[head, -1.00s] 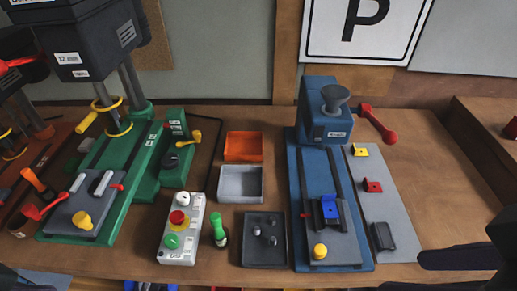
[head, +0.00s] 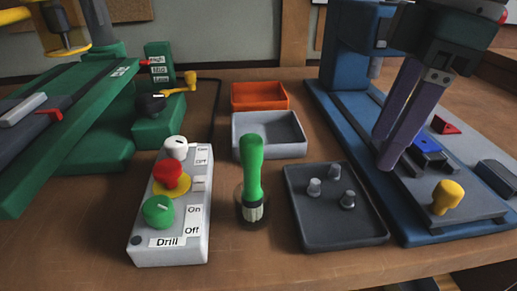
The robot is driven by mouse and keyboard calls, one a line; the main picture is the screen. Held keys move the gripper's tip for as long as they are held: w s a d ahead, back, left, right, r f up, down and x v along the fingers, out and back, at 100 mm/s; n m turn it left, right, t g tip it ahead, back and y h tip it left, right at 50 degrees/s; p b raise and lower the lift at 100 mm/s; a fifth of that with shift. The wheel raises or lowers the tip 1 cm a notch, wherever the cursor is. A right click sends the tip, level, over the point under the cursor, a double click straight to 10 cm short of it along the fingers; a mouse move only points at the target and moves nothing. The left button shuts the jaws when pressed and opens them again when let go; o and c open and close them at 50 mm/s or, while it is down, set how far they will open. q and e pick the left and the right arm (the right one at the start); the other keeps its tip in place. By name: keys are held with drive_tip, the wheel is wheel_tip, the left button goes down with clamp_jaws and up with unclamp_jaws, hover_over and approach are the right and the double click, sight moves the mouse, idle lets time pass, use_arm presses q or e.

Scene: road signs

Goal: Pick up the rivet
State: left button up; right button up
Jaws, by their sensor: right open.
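Three small grey rivets stand upright in a dark grey tray (head: 306,231): one at the left (head: 314,187), one at the back (head: 335,171) and one at the right (head: 347,200). My right gripper (head: 385,150) comes in from the upper right with its fingers pointing down. It is open and empty, to the right of the rivets and in front of the blue press in the picture. Its fingers partly cover the press. My left gripper is not in view.
The blue press (head: 345,112) with a yellow knob (head: 446,195) stands right of the tray. A green-handled brush (head: 253,170), a switch box (head: 172,250), a grey bin (head: 241,148) and an orange bin (head: 259,97) are to the left. A green drill machine (head: 80,150) fills the left.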

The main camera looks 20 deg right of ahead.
sight(345, 204)
wheel_tip(345, 204, down, 4)
drive_tip(key=shift+w+a+r, duration=0.1)
drive_tip(key=shift+a, duration=0.05)
drive_tip(key=f, duration=0.1)
drive_tip(key=f+b, duration=0.1)
drive_tip(key=f, duration=0.1)
drive_tip(key=w+a+f, duration=0.1)
drive_tip(key=f, duration=0.1)
drive_tip(key=shift+f, duration=0.25)
drive_tip(key=shift+c, duration=0.4)
clamp_jaws()
